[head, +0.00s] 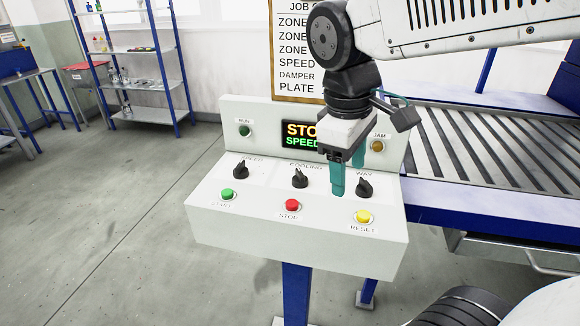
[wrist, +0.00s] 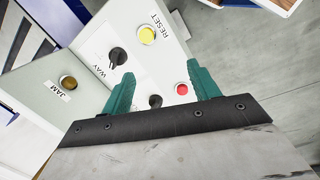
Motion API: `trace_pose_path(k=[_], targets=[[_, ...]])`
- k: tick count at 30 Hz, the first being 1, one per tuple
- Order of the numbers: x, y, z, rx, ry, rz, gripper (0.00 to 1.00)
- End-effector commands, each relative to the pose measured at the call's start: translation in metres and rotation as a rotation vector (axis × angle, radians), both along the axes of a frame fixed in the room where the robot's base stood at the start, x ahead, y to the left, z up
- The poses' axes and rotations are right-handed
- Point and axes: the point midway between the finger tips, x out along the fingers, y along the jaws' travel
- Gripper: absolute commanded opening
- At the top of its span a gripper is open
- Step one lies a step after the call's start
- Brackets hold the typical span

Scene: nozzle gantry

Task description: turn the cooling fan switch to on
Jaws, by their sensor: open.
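The cooling switch (head: 300,180) is a black rotary knob, the middle of three on the white sloped control panel (head: 240,208). It sits under the COOLING label, which is partly readable; which way its pointer faces is hard to tell. In the wrist view the cooling knob (wrist: 155,101) shows between the two green fingers, close to the gripper's base edge in the picture. My gripper (head: 338,188) is open, pointing down over the panel between the cooling knob and the WAY knob (head: 364,187). It holds nothing. In the wrist view the gripper's fingers (wrist: 163,77) are spread apart.
The SPEED knob (head: 241,171) is left of the cooling knob. Green START (head: 228,194), red STOP (head: 292,205) and yellow RESET (head: 363,216) buttons line the front. A lit display (head: 300,135) stands on the back panel, partly behind my gripper. A roller conveyor (head: 490,150) is at right.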

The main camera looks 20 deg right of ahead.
Motion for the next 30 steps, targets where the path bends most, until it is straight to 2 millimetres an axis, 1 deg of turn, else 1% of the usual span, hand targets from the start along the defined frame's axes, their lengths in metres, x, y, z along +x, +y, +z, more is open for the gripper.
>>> trace_pose_path(k=[1, 3, 6, 9, 12, 15, 19, 27, 30], targets=[[0.023, 0.006, 0.001, -0.034, 0.042, 0.121, 0.61], [0.051, 0.014, 0.003, -0.079, 0.092, 0.288, 0.61], [0.086, 0.028, 0.001, -0.134, 0.161, 0.499, 0.61], [0.114, 0.042, -0.003, -0.177, 0.218, 0.666, 0.61], [0.132, 0.052, -0.007, -0.204, 0.258, 0.778, 0.61], [0.141, 0.057, -0.01, -0.218, 0.281, 0.837, 0.61], [0.144, 0.055, -0.02, -0.223, 0.289, 0.859, 0.61], [0.141, 0.039, -0.06, -0.222, 0.289, 0.855, 0.61], [0.141, 0.034, -0.071, -0.222, 0.288, 0.854, 0.61]])
